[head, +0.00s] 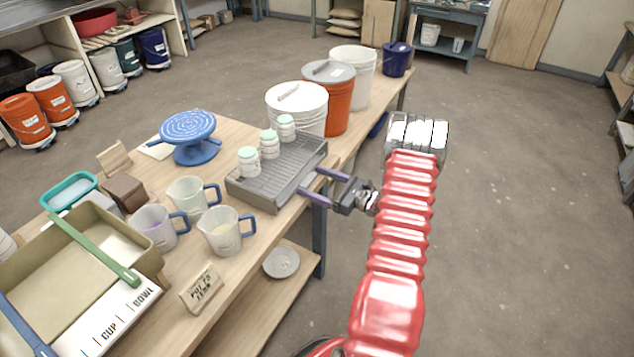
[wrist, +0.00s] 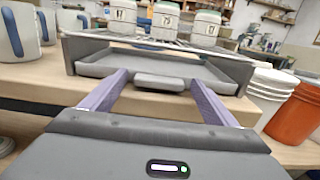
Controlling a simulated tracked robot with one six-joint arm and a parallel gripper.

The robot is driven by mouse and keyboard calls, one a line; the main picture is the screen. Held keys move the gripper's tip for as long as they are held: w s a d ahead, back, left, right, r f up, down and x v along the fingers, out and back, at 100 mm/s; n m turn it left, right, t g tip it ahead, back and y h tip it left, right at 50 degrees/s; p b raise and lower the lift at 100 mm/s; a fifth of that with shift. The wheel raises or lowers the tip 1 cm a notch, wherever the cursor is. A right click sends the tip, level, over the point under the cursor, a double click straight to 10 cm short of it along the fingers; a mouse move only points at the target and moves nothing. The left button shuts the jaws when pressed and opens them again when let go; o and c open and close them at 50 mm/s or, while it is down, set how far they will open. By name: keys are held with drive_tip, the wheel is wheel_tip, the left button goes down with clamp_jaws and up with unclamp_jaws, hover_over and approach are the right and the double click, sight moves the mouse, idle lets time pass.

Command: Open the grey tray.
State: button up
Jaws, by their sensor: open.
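The grey tray (head: 262,198) lies on the bench top with a slatted rack over it. In the wrist view the tray (wrist: 110,70) shows under the rack, with a short grey handle (wrist: 160,83) at its front middle. Three white jars (head: 268,143) with pale green lids stand on the rack. My gripper (head: 309,181) is at the tray's right-hand front edge, beyond the bench edge. In the wrist view its open purple fingers (wrist: 160,79) lie on either side of the handle, with gaps between. I cannot tell how far out the tray stands.
White buckets (head: 297,108) and an orange bucket (head: 338,105) stand behind the tray. Measuring jugs (head: 225,235) stand left of it, and a blue turntable (head: 188,137) behind left. A lower shelf holds a grey disc (head: 281,263). The floor to the right is clear.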

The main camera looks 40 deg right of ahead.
drive_tip(key=shift+c, duration=0.4)
drive_tip(key=c, duration=1.4)
drive_tip(key=shift+c, duration=0.2)
drive_tip(key=shift+s, duration=0.1)
